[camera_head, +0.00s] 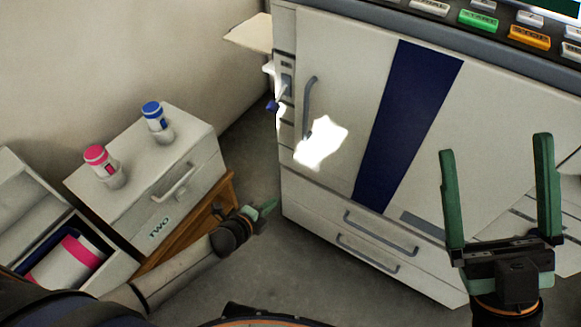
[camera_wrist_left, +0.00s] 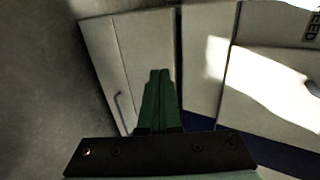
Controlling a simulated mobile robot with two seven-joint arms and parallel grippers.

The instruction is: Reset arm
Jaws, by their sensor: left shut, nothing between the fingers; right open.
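My left gripper (camera_head: 265,207) is low over the floor, between the small box marked TWO and the large white cabinet. Its green fingers are together with nothing between them, as the left wrist view (camera_wrist_left: 158,100) also shows. My right gripper (camera_head: 500,195) is at the right of the head view, in front of the cabinet. Its two green fingers point up and stand wide apart, with nothing between them.
The white cabinet (camera_head: 340,60) has a blue stripe, handles and a button panel on top. The white box marked TWO (camera_head: 140,200) carries a pink-capped bottle (camera_head: 103,165) and a blue-capped bottle (camera_head: 157,122). An open box (camera_head: 20,205) is at far left. Grey floor (camera_head: 260,150) is clear between.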

